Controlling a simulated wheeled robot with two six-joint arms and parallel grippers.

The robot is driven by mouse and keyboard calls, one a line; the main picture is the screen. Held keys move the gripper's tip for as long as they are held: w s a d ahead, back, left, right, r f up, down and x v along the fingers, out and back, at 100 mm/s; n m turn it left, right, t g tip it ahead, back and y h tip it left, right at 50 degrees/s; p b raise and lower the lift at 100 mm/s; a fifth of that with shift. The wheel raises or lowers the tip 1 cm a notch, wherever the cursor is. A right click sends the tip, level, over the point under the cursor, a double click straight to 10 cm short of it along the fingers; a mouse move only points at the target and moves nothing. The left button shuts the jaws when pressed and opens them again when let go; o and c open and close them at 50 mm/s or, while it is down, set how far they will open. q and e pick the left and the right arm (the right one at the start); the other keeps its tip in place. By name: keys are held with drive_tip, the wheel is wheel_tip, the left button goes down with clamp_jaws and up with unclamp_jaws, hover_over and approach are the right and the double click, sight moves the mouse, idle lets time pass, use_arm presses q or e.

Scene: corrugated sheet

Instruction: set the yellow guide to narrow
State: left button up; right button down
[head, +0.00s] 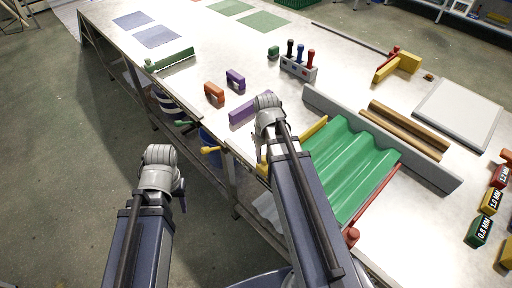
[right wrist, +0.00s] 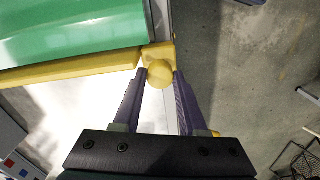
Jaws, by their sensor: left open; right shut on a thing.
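The yellow guide (head: 314,128) is a straight bar along the left side of the green corrugated sheet (head: 345,165); my right arm covers part of it. In the right wrist view the yellow guide (right wrist: 70,72) runs along the sheet's edge and ends in a block with a round yellow knob (right wrist: 160,73). My right gripper (right wrist: 159,80) is shut on that knob, one finger on each side. In the head view its fingers are hidden behind my arm. My left gripper (head: 181,197) is open and empty, off the table's front edge, with its fingers mostly hidden.
A red guide (head: 375,196) lies along the sheet's right side. A grey rail (head: 375,140) stands behind the sheet. Purple (head: 243,111) and orange (head: 214,94) pieces lie to the left.

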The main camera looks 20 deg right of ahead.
drive_tip(key=shift+s, duration=0.35)
drive_tip(key=c, duration=0.7)
unclamp_jaws()
drive_tip(key=shift+c, duration=0.2)
drive_tip(key=shift+d, duration=0.1)
drive_tip(key=shift+r, duration=0.1)
wheel_tip(320, 180, up, 8)
drive_tip(key=p, duration=0.8)
drive_tip(key=shift+f, duration=0.2)
